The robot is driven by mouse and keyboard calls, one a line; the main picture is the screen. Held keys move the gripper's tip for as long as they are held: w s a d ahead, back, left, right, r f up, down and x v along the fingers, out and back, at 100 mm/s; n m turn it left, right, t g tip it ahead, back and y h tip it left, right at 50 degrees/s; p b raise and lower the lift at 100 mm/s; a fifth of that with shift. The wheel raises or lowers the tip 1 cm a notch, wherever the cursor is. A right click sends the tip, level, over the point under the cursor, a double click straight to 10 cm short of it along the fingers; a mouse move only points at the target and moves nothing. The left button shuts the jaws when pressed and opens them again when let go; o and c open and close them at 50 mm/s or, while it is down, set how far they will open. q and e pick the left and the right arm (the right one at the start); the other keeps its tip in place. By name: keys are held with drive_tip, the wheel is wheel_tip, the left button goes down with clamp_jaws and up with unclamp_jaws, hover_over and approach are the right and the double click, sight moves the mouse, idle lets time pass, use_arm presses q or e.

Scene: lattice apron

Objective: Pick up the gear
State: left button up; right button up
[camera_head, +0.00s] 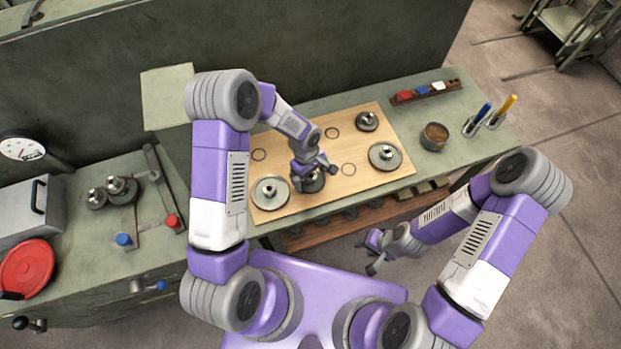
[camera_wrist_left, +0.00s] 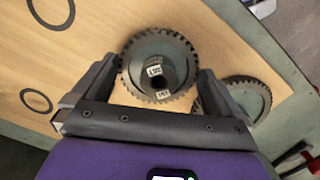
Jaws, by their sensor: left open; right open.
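A dark toothed gear (camera_head: 313,184) with a raised hub lies on the wooden board (camera_head: 345,180), partly hidden under my left gripper (camera_head: 314,174). In the left wrist view the gear (camera_wrist_left: 148,50) lies between the two open fingers (camera_wrist_left: 160,70), with a small light label on its hub. I cannot tell whether the fingers touch it. A second gear (camera_wrist_left: 248,97) sits close beside the right finger there. Other gears stand on the board at the left (camera_head: 270,193), right (camera_head: 384,156) and back (camera_head: 367,121). My right gripper (camera_head: 370,256) is open and empty, off the bench's front edge.
Thin dark rings (camera_head: 348,170) mark bare spots on the board. A brown round container (camera_head: 434,137), screwdrivers (camera_head: 482,115) and a rack of coloured blocks (camera_head: 427,91) stand to the right. More gears (camera_head: 121,189), a red lid (camera_head: 27,268) and a grey box (camera_head: 28,212) are left.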

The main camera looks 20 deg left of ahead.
use_arm(q)
drive_tip(key=shift+f, duration=0.3)
drive_tip(key=c, duration=1.3)
